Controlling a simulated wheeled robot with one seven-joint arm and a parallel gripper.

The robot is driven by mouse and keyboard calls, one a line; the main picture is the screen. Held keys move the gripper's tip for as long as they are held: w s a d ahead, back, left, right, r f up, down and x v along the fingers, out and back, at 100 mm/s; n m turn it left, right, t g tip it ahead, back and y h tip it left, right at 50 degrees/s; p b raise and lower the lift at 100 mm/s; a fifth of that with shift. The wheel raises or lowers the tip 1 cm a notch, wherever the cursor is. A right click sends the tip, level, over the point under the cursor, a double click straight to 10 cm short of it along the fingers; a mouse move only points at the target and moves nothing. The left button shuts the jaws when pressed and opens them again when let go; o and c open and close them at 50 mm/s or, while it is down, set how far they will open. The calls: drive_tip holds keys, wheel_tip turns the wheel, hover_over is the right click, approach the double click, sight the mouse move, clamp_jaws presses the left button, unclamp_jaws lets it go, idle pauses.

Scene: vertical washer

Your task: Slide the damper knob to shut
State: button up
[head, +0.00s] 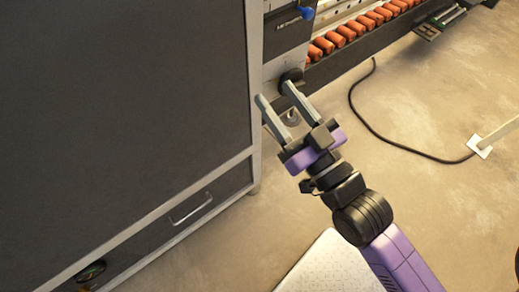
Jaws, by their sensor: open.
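My gripper (274,92) is open and empty, its two grey fingers reaching up and left toward the grey-metal machine (277,66) behind the large dark cabinet. A round black knob (293,75) on the machine's lower front shows just beyond the right fingertip; whether they touch I cannot tell. A blue knob (307,13) sits higher on the machine, by a dark panel with lettering. No label marks either knob as the damper knob, and any slide track is not clear. The left fingertip is close to the cabinet's edge in the picture.
The dark cabinet (120,90) with a drawer handle (191,208) fills the left. A conveyor with orange rollers (347,31) runs toward upper right. A black cable (378,125) lies on the floor, leading to a white post base (480,146). Floor at right is mostly clear.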

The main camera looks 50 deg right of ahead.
drive_tip(key=s+a+f+n+y, duration=0.3)
drive_tip(key=a+y, duration=0.1)
drive_tip(key=a, duration=0.4)
drive_tip(key=shift+s+a+g+y, duration=0.3)
drive_tip(key=shift+g+y, duration=0.1)
